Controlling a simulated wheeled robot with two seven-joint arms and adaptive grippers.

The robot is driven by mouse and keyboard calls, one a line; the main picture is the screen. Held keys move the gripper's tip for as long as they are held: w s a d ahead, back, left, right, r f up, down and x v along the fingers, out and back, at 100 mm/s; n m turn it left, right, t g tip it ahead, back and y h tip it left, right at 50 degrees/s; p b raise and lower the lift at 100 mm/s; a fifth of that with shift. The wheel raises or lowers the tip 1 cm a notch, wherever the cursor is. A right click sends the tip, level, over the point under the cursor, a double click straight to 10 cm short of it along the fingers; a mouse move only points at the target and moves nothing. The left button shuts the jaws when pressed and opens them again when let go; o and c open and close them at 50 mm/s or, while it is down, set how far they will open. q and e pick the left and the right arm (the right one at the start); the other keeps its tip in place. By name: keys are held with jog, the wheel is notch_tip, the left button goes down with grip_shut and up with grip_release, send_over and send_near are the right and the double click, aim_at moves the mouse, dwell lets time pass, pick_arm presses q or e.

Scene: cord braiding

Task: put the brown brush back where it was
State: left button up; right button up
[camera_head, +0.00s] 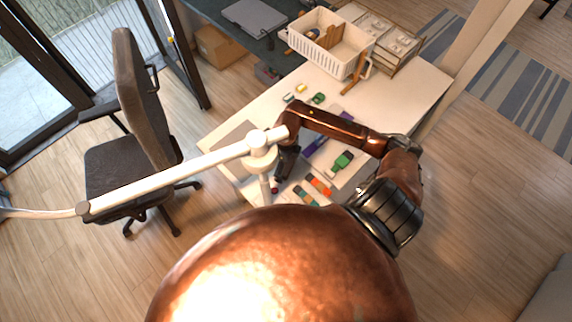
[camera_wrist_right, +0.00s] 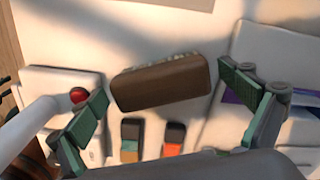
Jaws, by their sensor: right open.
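The brown brush (camera_wrist_right: 160,83) lies on the pale table in the right wrist view. Its brown back is towards the camera and a strip of pale bristles shows along its far edge. My right gripper (camera_wrist_right: 163,90) is open, with one green-padded finger on each side of the brush and gaps at both ends. In the head view my right gripper (camera_head: 287,162) is low over the table, and I cannot make out the brush there. My left gripper is not in view.
A white lamp arm (camera_head: 180,178) crosses at the left. Orange and teal pieces (camera_head: 312,190) and a green item (camera_head: 342,161) lie near the gripper. A white basket (camera_head: 326,45) stands at the back. The table's right part (camera_head: 410,95) is clear. A red button (camera_wrist_right: 78,96) is near the left finger.

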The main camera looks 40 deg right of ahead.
notch_tip(320, 180, up, 12)
jog(key=shift+r, duration=0.2)
dwell(0.4)
